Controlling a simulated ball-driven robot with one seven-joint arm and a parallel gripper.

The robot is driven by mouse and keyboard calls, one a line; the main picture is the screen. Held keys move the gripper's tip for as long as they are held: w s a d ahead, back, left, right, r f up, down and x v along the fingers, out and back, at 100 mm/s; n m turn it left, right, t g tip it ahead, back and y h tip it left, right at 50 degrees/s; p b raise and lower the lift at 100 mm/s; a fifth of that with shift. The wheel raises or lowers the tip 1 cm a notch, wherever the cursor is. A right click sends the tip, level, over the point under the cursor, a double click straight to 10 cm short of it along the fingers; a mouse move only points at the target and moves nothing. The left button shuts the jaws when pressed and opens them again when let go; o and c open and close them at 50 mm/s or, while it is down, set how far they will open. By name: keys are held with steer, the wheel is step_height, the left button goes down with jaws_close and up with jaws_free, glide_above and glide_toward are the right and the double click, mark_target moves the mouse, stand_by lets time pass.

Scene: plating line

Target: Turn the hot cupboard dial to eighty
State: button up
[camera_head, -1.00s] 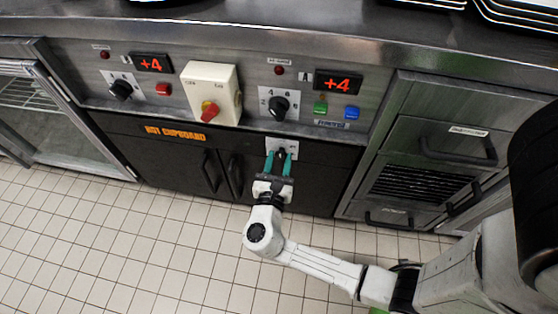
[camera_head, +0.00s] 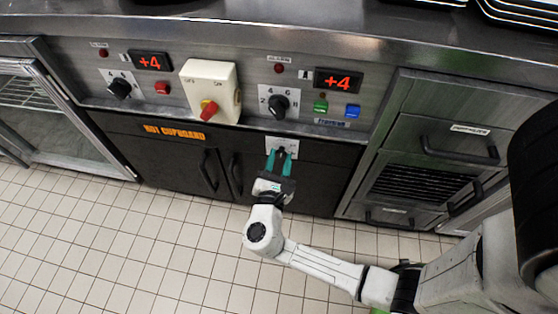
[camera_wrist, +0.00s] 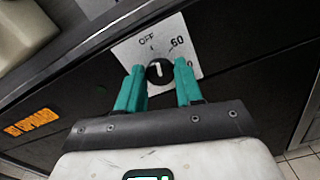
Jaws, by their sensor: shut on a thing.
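The hot cupboard dial is a round black knob (camera_wrist: 158,72) with a white pointer mark, on a white plate (camera_wrist: 190,52) marked OFF at upper left and 60 at upper right. In the wrist view the mark points roughly up, between OFF and 60. Another figure at the plate's right is mostly hidden by a finger. My gripper (camera_wrist: 157,72) has its teal fingers on either side of the knob and is shut on it. In the head view my gripper (camera_head: 280,155) reaches up to the white plate (camera_head: 283,143), and its fingers largely hide the knob.
The orange HOT CUPBOARD label (camera_head: 174,132) is left of the dial on the black doors. Drawers (camera_head: 440,145) stand right. The tiled floor is clear.

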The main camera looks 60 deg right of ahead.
steer(key=m+b, duration=0.1)
steer(key=m, duration=0.1)
steer(key=m+b, duration=0.1)
steer(key=m, duration=0.2)
steer(key=shift+f+m, duration=0.2)
steer(key=shift+m, duration=0.1)
steer(key=m+b, duration=0.3)
steer(key=m, duration=0.2)
steer(key=shift+s+f+b, duration=0.1)
steer(key=shift+b, duration=0.2)
steer(key=m+b, duration=0.4)
steer(key=m, duration=0.1)
steer(key=shift+f+m, duration=0.15)
steer(key=shift+m, duration=0.25)
steer(key=shift+m+b, duration=2.1)
steer(key=shift+m, duration=0.1)
steer(key=o, duration=1)
steer(key=shift+r, duration=0.2)
steer(key=p+v, duration=0.2)
steer(key=v, duration=0.8)
steer(key=shift+a, duration=0.35)
